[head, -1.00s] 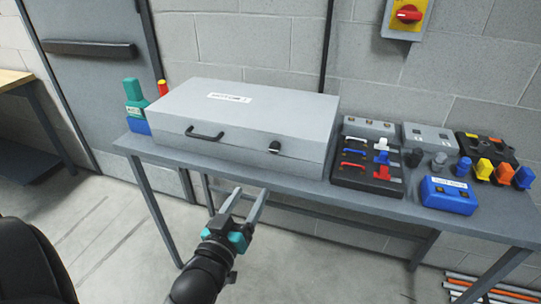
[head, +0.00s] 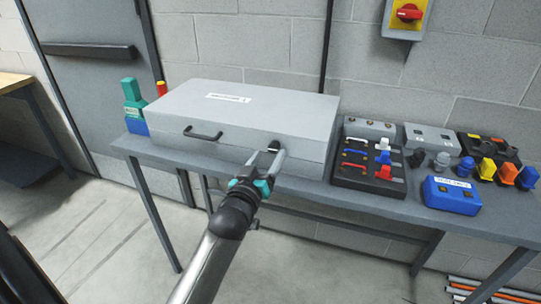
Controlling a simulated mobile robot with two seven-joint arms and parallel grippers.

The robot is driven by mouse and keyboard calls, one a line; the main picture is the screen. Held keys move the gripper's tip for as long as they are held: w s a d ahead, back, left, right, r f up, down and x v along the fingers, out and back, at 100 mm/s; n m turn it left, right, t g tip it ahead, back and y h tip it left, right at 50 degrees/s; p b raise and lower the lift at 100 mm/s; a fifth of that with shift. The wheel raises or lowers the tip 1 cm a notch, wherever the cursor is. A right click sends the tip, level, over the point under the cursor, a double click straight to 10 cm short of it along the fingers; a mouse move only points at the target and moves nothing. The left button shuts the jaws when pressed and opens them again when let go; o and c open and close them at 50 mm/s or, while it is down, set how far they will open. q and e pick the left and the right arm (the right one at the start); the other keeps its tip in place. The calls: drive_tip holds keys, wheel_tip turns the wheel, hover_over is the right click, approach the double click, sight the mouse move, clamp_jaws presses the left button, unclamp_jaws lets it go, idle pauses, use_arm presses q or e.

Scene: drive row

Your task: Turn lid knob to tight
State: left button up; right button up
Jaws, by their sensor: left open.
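The lid knob (head: 274,146) is a small black knob on the front of a closed grey case (head: 200,102) that lies on the bench. My left gripper (head: 273,158) is at the knob with its two grey fingers apart, one on each side of the knob's lower part as far as I can see. The fingers partly hide the knob, and I cannot tell whether they touch it. The knob's turned position is hard to read. My right gripper is not in view.
The case has a black handle (head: 203,134) left of the knob.

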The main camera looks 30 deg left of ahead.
sight(274, 147)
use_arm(q)
drive_tip(key=shift+x, duration=1.2)
clamp_jaws()
